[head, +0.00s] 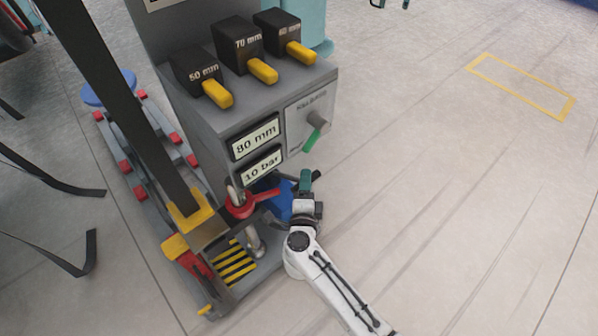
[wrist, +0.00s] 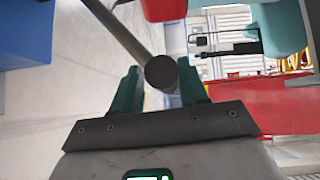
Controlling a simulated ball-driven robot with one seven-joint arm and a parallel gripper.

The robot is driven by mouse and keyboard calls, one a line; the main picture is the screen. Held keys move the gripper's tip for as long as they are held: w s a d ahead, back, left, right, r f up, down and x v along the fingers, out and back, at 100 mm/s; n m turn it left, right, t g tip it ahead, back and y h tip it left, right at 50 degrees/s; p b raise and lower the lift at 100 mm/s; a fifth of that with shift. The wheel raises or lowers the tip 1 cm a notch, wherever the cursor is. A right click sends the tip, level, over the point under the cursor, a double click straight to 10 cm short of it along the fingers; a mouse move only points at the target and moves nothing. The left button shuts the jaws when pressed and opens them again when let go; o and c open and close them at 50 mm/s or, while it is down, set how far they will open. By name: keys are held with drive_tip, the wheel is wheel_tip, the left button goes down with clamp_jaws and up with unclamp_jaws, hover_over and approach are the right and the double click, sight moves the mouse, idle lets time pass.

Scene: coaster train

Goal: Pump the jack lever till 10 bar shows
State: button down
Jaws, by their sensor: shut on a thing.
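The pressure display (head: 262,167) on the grey machine reads 10 bar in the head view. Above it, another display (head: 256,138) reads 80 mm. My gripper (head: 306,180) is low beside the machine's front, shut on the jack lever. In the wrist view the lever (wrist: 130,38) is a grey rod with a dark round end, lying between the green fingers of my gripper (wrist: 160,88). In the head view my gripper and arm hide most of the lever; a dark tip (head: 316,174) shows beside the fingers.
A red valve-like handle (head: 240,207) and a blue part (head: 275,197) sit close to my gripper. Black blocks with yellow levers (head: 262,70) top the machine. The floor to the right is open.

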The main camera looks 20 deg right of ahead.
drive_tip(key=shift+s+f, duration=0.25)
drive_tip(key=shift+f, duration=0.55)
drive_tip(key=c, duration=0.9)
unclamp_jaws()
drive_tip(key=shift+w+a, duration=0.1)
drive_tip(key=o, duration=0.4)
drive_tip(key=shift+r, duration=0.1)
drive_tip(key=p+v, duration=0.3)
drive_tip(key=v, duration=0.7)
drive_tip(key=shift+s+p, duration=0.35)
drive_tip(key=shift+p, duration=0.05)
